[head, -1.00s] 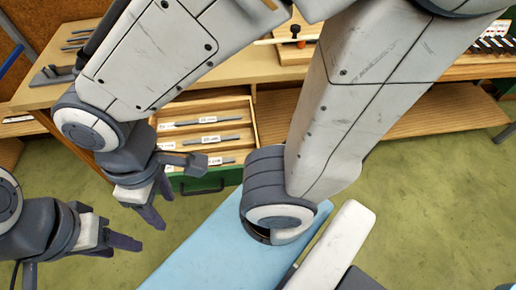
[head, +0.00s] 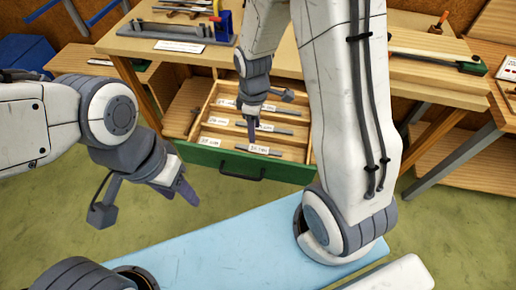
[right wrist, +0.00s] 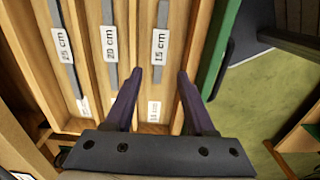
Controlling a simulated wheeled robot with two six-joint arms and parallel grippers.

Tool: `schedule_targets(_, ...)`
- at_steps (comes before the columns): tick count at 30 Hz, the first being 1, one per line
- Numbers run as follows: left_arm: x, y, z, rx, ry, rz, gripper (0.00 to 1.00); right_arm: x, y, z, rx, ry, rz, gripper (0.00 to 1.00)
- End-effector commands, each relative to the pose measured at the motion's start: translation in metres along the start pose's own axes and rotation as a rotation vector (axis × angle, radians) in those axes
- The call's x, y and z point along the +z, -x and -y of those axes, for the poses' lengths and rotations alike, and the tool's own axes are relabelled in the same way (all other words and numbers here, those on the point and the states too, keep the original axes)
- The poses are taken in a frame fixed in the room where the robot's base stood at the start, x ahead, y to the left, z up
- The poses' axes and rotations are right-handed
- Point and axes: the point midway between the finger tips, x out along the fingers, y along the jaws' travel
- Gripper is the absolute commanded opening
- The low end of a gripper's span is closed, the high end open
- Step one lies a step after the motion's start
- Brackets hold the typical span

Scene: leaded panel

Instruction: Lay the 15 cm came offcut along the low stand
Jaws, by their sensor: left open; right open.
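The 15 cm came offcut (right wrist: 163,13) is a thin grey strip in the front compartment of the open drawer (head: 216,157), with a white "15 cm" label on it. It also shows in the head view (head: 275,153). My right gripper (right wrist: 158,90) points down over that compartment, open, its fingers on either side of the strip's line; no contact shows. It appears in the head view (head: 251,128) above the drawer. The grey low stand (head: 165,30), with small uprights, is on the bench at the upper left. My left gripper (head: 183,185) is open and empty, left of the drawer.
The other compartments hold strips labelled 20 cm (right wrist: 110,75) and 25 cm (right wrist: 72,75). A white card (head: 180,47) lies before the stand, and a blue tool (head: 222,27) stands to its right. A light-blue surface (head: 210,250) is in front of the drawer.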

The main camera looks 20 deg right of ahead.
Motion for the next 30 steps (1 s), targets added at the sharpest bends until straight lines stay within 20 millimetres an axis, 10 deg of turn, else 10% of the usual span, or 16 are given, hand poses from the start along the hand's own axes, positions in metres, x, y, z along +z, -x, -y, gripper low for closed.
schedule_targets(19,0.0,-0.004,0.0,0.0,0.0,0.0,0.5,0.005,-0.081,-0.001,-0.004,-0.003,0.002,0.55)
schedule_targets(29,0.0,-0.004,0.0,0.0,0.0,0.0,0.5,0.005,-0.087,-0.002,-0.001,-0.003,0.0,0.55)
schedule_targets(30,0.0,-0.004,0.0,0.0,0.0,0.0,0.5,0.005,-0.087,-0.002,-0.001,-0.003,0.0,0.4)
